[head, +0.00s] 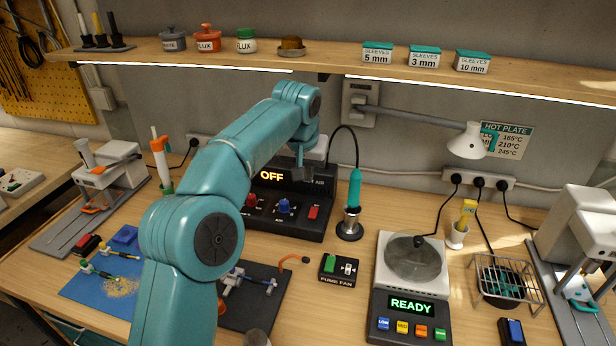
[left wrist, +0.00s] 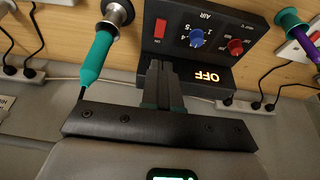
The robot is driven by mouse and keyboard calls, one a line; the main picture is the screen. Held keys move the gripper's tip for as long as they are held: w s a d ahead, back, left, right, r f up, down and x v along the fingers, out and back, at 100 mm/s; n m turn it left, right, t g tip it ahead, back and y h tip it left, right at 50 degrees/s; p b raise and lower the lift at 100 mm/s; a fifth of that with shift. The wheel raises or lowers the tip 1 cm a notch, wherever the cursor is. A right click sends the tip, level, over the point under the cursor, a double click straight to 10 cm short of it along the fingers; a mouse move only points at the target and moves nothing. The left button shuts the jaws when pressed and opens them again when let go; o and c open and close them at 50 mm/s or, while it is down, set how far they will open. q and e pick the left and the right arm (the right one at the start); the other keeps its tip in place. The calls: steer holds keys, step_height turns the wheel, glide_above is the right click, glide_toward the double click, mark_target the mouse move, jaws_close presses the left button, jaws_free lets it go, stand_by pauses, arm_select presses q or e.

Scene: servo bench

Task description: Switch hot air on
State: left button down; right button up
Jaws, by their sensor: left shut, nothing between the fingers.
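The black hot air station (head: 262,222) stands at the back middle of the bench. Its display (head: 272,176) reads OFF. Its front has a red knob (head: 251,200), a blue knob (head: 283,206) and a red switch (head: 313,212). The teal hot air handpiece (head: 354,188) stands upright in its holder to the right. My left gripper (head: 299,162) is shut and empty, above and behind the knobs, partly hidden by its own arm. In the left wrist view the fingers (left wrist: 160,68) point at the station beside the OFF display (left wrist: 207,76), with the red switch (left wrist: 160,28) beyond them. My right gripper is not in view.
A fan switch box (head: 339,269) sits in front of the holder. A hot plate (head: 409,300) showing READY stands to its right. A lamp (head: 467,140) hangs at the right, and a shelf (head: 340,59) runs above. A dark mat (head: 257,297) with parts lies in front of the station.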

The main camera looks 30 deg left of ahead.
arm_select(q)
steer(key=w+p, duration=0.1)
steer(key=w+f+p, duration=0.1)
steer(key=p, duration=0.1)
steer(key=shift+w+a+f, duration=0.3)
steer(key=shift+a, duration=0.1)
steer(key=p, duration=0.1)
glide_above(314, 209)
steer(key=s, duration=0.1)
steer(key=f, duration=1.1)
steer(key=shift+s+d+f, duration=0.2)
steer(key=shift+f, duration=0.1)
steer(key=shift+w+f+p, duration=0.1)
steer(key=shift+f+p, duration=0.25)
steer(key=shift+f, duration=0.3)
steer(key=shift+w+f, duration=0.1)
steer(key=shift+f, duration=0.2)
